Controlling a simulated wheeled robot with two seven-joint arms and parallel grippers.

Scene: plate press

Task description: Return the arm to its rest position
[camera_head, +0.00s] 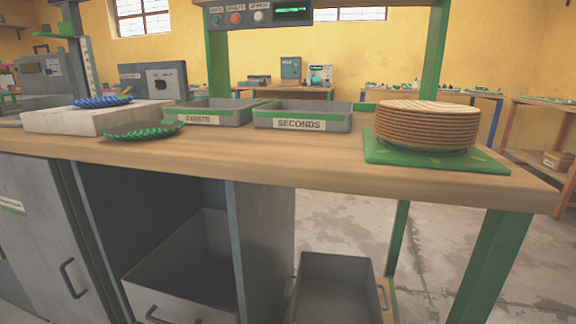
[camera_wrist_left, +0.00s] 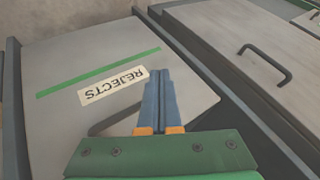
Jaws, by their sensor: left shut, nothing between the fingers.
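My left gripper (camera_wrist_left: 161,100) shows in the left wrist view, with its two blue-grey fingers closed together and nothing between them. It is over a grey panel (camera_wrist_left: 120,65) that bears a REJECTS label (camera_wrist_left: 113,87) and a green stripe. I cannot tell the exact gap between the fingers and the panel. Neither gripper shows in the head view.
A workbench (camera_head: 300,170) carries a pale block (camera_head: 75,121), a blue plate (camera_head: 100,102), a green plate (camera_head: 143,131), FIRSTS (camera_head: 198,119) and SECONDS (camera_head: 298,124) trays, and stacked brown plates (camera_head: 427,125) on a green mat (camera_head: 440,165). Grey bins (camera_head: 185,265) stand below.

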